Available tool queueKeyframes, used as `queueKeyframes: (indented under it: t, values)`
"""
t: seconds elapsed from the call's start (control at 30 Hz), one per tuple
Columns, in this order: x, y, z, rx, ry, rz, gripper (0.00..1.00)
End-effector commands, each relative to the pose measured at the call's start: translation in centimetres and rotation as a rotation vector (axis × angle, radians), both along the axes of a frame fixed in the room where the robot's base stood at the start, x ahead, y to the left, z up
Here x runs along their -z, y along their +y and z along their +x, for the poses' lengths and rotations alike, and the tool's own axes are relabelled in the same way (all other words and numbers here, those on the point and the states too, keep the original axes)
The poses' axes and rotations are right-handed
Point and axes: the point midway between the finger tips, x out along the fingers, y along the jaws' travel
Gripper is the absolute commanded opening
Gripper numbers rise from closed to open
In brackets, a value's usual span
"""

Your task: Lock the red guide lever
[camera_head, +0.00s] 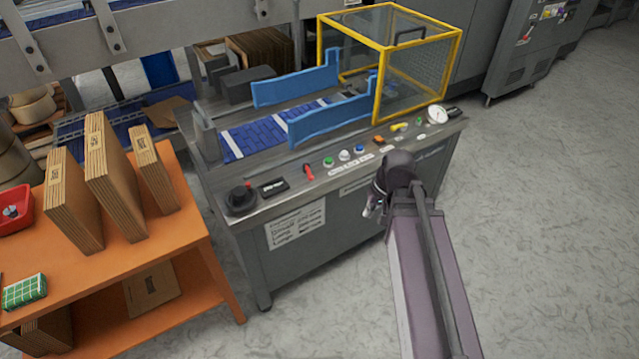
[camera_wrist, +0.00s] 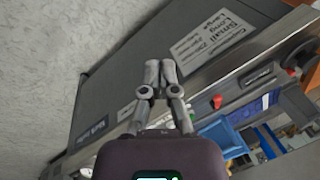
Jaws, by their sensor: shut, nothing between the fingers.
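The red guide lever (camera_head: 308,172) is a small handle on the front control panel of the grey machine, between a black label plate and a green button. It leans slightly up and left in the head view. In the wrist view a small red piece, apparently this lever (camera_wrist: 217,101), shows right of my fingers. My gripper (camera_head: 370,209) is in front of the machine's front face, right of the lever and apart from it. In the wrist view my gripper (camera_wrist: 161,66) has its fingertips close together, with nothing between them. Whether the lever is locked cannot be told.
Two blue guide rails (camera_head: 296,80) stand over the blue conveyor (camera_head: 262,132). A yellow-framed guard (camera_head: 385,48) is at the back right. A black knob (camera_head: 240,198) sits at the panel's left end. An orange table (camera_head: 190,226) with cartons stands left. Open floor lies right.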

Motion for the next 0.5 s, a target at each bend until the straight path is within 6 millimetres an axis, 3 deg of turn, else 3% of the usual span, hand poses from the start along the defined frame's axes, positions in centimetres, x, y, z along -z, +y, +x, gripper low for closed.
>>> queueKeyframes:
  t: [0.03, 0.5]
  values:
    - [1.4, 0.3, 0.6, 0.008, -0.006, 0.031, 0.0]
    - [5.6, 3.4, 4.6, 0.079, -0.069, 0.328, 0.0]
